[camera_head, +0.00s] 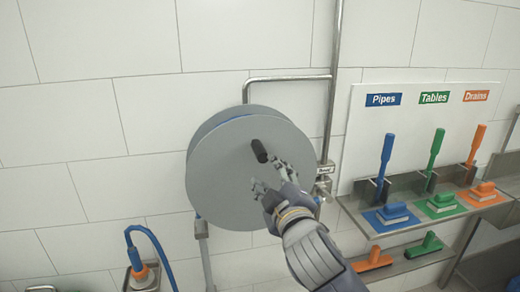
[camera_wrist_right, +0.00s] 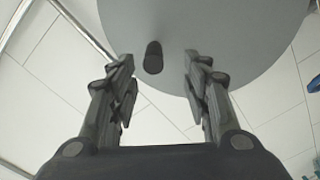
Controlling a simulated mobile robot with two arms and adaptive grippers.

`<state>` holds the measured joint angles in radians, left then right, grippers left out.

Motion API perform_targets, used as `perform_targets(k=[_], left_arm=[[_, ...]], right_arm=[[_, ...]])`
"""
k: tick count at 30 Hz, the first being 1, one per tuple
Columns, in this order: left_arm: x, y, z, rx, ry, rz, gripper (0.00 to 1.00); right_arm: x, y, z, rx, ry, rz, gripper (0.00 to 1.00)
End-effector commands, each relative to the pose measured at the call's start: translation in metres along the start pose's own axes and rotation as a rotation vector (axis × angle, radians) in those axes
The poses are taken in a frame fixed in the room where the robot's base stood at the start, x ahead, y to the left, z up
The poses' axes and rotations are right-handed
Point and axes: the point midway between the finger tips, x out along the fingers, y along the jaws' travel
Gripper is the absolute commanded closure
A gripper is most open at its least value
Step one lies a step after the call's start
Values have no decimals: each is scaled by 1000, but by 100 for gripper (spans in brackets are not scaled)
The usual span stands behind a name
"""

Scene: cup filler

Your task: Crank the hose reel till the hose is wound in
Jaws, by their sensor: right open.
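The hose reel (camera_head: 225,175) is a grey round drum on the tiled wall, and a blue strip shows at its upper rim. Its black crank handle (camera_head: 259,151) sticks out from the disc, above the disc's middle. My right gripper (camera_head: 267,174) is open and empty, just below and right of the handle. In the right wrist view the handle (camera_wrist_right: 153,57) shows ahead between the spread fingers (camera_wrist_right: 158,80), apart from both. A blue hose (camera_head: 150,240) loops at the lower left into an orange-collared nozzle. My left gripper is not in view.
A metal pipe (camera_head: 334,80) runs down the wall right of the reel, with a branch over the drum and a valve (camera_head: 323,180). A metal shelf (camera_head: 365,222) at the right holds blue, green and orange brushes under a labelled white board (camera_head: 410,115).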

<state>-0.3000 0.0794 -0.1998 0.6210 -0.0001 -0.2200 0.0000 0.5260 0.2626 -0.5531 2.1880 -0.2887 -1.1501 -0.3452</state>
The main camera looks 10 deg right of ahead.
Motion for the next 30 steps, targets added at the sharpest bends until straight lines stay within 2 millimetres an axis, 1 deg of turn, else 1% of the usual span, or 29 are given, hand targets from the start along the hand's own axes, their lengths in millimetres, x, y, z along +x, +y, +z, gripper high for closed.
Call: perform_targets(k=[2, 5, 8, 15, 21, 25, 30], left_arm=[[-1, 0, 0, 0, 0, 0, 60], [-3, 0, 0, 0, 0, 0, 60], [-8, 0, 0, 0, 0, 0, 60], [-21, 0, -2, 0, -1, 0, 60], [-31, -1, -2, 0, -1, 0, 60], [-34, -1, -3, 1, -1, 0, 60], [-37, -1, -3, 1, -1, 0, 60]], right_arm=[[-4, 8, -7, -7, 11, 13, 55], [-1, 10, -9, -9, 14, 17, 55], [10, 11, -9, -8, 12, 16, 55], [49, 12, -10, -8, 11, 15, 55], [78, 12, -10, -6, 12, 15, 55], [92, 12, -10, -7, 12, 16, 55], [101, 11, -9, -6, 13, 16, 55]])
